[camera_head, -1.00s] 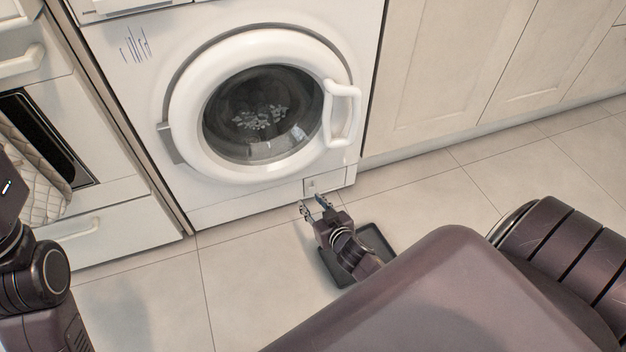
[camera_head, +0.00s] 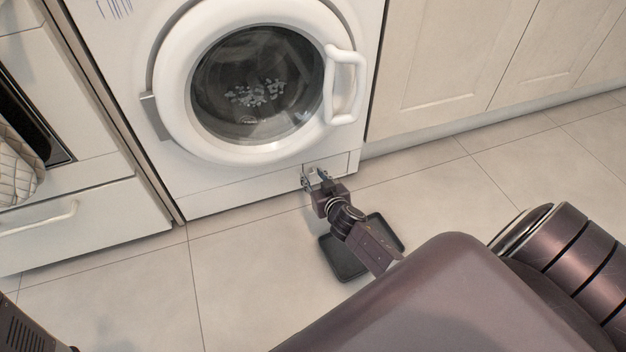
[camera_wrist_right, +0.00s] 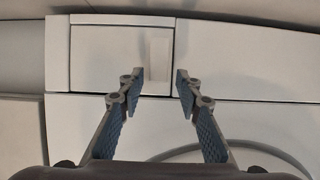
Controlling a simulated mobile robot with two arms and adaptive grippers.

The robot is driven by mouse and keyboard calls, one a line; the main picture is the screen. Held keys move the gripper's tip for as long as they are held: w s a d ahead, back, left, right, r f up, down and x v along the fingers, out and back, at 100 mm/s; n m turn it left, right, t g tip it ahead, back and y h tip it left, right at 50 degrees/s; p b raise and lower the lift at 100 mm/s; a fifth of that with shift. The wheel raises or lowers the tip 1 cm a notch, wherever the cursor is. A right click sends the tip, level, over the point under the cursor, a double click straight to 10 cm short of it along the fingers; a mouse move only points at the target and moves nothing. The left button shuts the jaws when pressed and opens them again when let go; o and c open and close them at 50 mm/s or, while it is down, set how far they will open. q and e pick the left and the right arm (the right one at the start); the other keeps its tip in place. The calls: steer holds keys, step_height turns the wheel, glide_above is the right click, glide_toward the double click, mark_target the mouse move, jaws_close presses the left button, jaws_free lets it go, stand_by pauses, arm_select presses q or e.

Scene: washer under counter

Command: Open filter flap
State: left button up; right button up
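The filter flap (camera_wrist_right: 95,58) is a small white panel at the bottom right of the washing machine (camera_head: 175,185). In the right wrist view it looks closed and has a lighter upright grip strip (camera_wrist_right: 158,58). In the head view the flap (camera_head: 325,170) is partly hidden by my right gripper (camera_head: 315,180). That gripper is open and in front of the flap; in the right wrist view its two fingertips (camera_wrist_right: 160,88) stand apart, on either side below the strip. Whether they touch the flap I cannot tell. My left gripper is not in view.
A dark shallow tray (camera_head: 345,265) lies on the floor beneath my right arm. The washer's round door (camera_head: 170,100) is closed above the flap. White cabinets (camera_head: 440,60) stand to the right and a drawer unit (camera_head: 100,215) to the left.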

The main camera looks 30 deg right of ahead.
steer(key=shift+w+d, duration=0.1)
steer(key=shift+w, duration=0.2)
steer(key=shift+c, duration=0.7)
steer(key=shift+f, duration=0.1)
jaws_close()
